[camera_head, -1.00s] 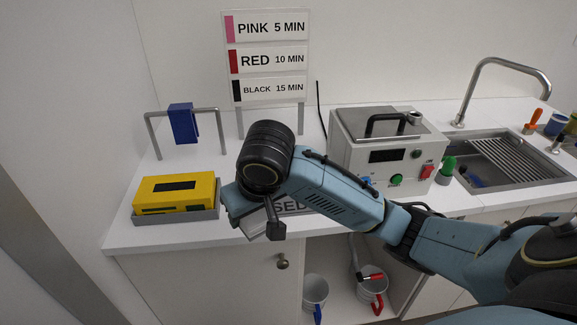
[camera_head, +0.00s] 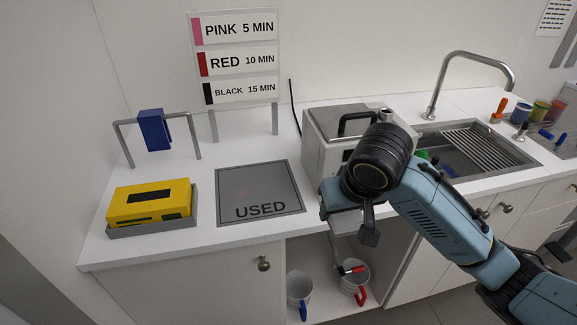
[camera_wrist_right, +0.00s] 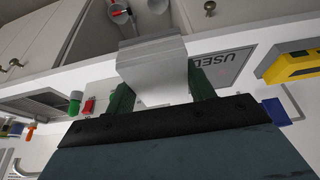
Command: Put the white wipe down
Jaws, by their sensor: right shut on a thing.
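The white wipe (camera_wrist_right: 152,68) shows in the right wrist view as a pale folded block between the two dark green fingers of my right gripper (camera_wrist_right: 160,95). In the head view my right gripper (camera_head: 340,212) hangs in front of the grey machine, near the counter's front edge, to the right of the grey mat marked USED (camera_head: 245,180). The wipe is mostly hidden by the gripper there. The mat is bare and also shows in the wrist view (camera_wrist_right: 222,66). My left gripper is not in view.
A yellow box (camera_head: 150,202) sits in a grey tray left of the mat. The machine (camera_head: 322,150) and the sink (camera_head: 485,150) are to the right.

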